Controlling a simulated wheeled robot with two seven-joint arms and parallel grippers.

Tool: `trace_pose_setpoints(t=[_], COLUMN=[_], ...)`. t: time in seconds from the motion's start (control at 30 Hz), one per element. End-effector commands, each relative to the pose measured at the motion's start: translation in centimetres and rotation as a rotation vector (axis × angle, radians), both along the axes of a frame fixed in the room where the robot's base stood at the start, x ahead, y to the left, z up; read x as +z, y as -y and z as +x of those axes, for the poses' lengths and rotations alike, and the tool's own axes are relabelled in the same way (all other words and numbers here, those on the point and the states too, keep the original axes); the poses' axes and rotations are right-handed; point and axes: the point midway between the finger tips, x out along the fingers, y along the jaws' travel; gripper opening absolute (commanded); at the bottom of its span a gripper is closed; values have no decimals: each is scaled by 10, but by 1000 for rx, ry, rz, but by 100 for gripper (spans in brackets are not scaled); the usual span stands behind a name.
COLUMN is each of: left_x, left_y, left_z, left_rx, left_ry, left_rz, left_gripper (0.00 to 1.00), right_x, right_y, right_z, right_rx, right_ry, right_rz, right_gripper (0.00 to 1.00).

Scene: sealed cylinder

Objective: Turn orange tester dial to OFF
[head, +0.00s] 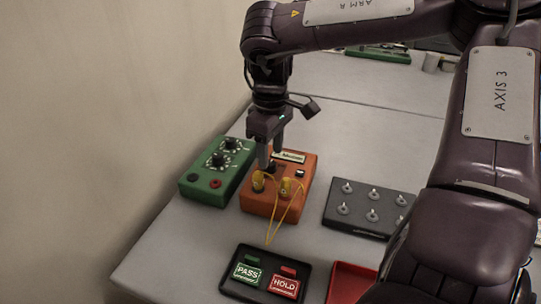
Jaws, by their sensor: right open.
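I cannot tell whether the fingertips touch anything. My left gripper is not in view.
A green box (208,189) with two black dials stands close on the tester's left. In front are a black tray (240,289) with PASS and HOLD tags and a red tray (349,280).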

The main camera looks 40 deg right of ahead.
Motion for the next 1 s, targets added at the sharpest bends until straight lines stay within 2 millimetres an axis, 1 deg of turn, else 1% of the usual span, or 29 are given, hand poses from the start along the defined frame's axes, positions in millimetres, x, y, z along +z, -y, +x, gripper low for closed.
trace_pose_setpoints(t=[0.03,0.1,0.2,0.37,0.53,0.87,0.9,1.0], left_x=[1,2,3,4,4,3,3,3], left_y=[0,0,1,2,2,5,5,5], left_z=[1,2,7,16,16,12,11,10], left_rx=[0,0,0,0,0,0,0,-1], left_ry=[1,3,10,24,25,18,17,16], left_rz=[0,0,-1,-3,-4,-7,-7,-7], left_gripper=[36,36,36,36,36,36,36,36], right_x=[-8,-16,-24,-29,-29,-28,-28,-28], right_y=[0,0,0,0,0,0,0,0], right_z=[-1,0,0,0,0,0,0,0], right_rx=[-1,0,0,-1,-1,-1,-1,3], right_ry=[-3,-3,-1,0,1,1,1,1], right_rz=[3,1,1,1,1,0,0,0], right_gripper=[47,47,47,47,47,4,2,2])
